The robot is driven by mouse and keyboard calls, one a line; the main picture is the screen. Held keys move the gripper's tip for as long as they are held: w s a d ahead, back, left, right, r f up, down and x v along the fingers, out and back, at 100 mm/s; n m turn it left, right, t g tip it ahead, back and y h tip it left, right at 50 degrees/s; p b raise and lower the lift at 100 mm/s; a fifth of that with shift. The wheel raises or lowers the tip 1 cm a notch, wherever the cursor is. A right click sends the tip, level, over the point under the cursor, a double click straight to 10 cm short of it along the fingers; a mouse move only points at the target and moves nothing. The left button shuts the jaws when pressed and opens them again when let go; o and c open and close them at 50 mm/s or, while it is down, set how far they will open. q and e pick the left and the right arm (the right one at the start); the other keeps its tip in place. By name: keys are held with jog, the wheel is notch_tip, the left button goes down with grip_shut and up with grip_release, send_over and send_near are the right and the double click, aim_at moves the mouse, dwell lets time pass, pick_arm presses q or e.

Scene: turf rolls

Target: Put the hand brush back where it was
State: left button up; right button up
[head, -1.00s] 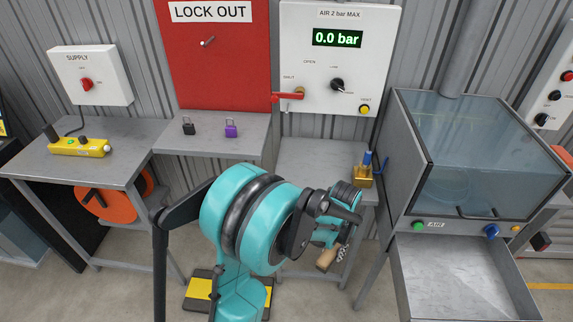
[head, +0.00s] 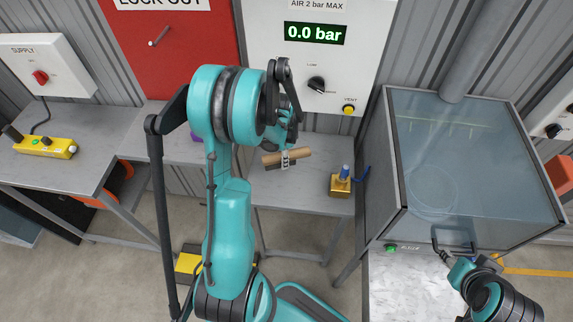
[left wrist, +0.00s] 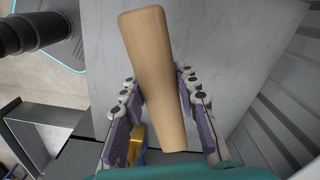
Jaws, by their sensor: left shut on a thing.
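The hand brush (head: 291,155) shows as a pale wooden handle with a dark part along its lower side. My left gripper (head: 285,160) is shut on it and holds it, nearly level, over the middle grey bench (head: 300,205). In the left wrist view the wooden handle (left wrist: 158,65) lies between the two fingers of my left gripper (left wrist: 155,95); bristles are hidden there. My right gripper (head: 446,258) is at the lower right, close by the door handle of the clear-fronted cabinet (head: 470,170); its fingers are too small to read.
A brass block with a blue top (head: 341,182) stands on the middle bench, right of the brush. A pressure panel (head: 330,70) is on the wall behind. A yellow control box (head: 45,146) lies on the left bench. The middle bench's front part looks clear.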

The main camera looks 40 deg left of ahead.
aim_at(283, 175)
pick_arm(q)
notch_tip(283, 175, down, 4)
jog(key=shift+r+b, duration=0.15)
jog(key=shift+b, duration=0.15)
notch_tip(283, 175, down, 3)
jog(key=shift+f+b, duration=0.1)
jog(key=shift+b, duration=0.35)
jog(key=shift+f, duration=0.1)
jog(key=shift+f, duration=0.15)
jog(key=o, duration=1.1)
